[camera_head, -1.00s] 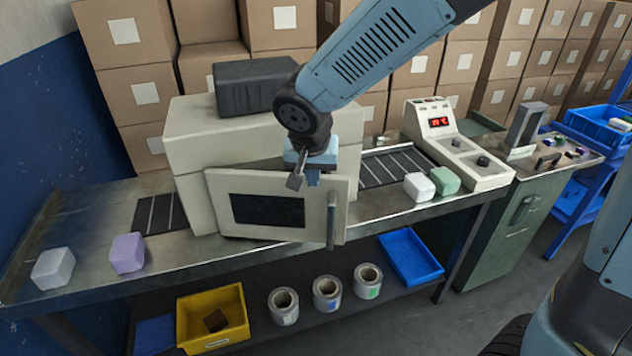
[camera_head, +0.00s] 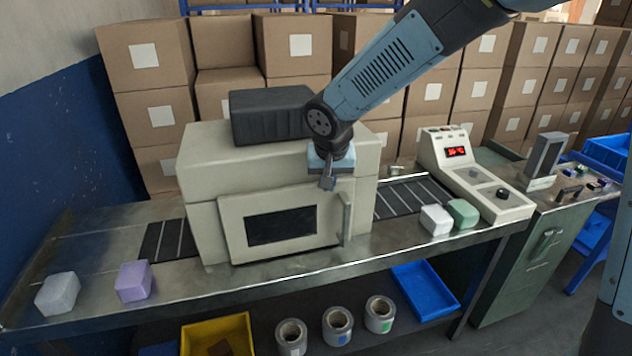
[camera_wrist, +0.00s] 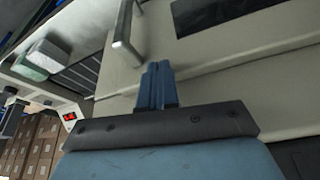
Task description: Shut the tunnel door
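The tunnel (camera_head: 205,210) is a cream box on the conveyor bench. Its door (camera_head: 232,232), with a dark window (camera_head: 280,226) and an upright bar handle (camera_head: 346,218) at its right edge, lies parallel to the tunnel front, flush or nearly so; I cannot tell if a small gap is left. My gripper (camera_head: 328,184) is at the door's upper right part, left of the handle. In the wrist view its fingers (camera_wrist: 155,85) are together and hold nothing, with the handle (camera_wrist: 126,28) beyond them. I cannot tell whether they touch the door.
A dark box (camera_head: 270,115) sits on the tunnel. White (camera_head: 436,220) and green (camera_head: 463,213) blocks stand right of it, by the control panel (camera_head: 470,175). Grey (camera_head: 58,293) and purple (camera_head: 133,281) blocks stand at left. Bins and rolls are on the lower shelf. Cartons line the back.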

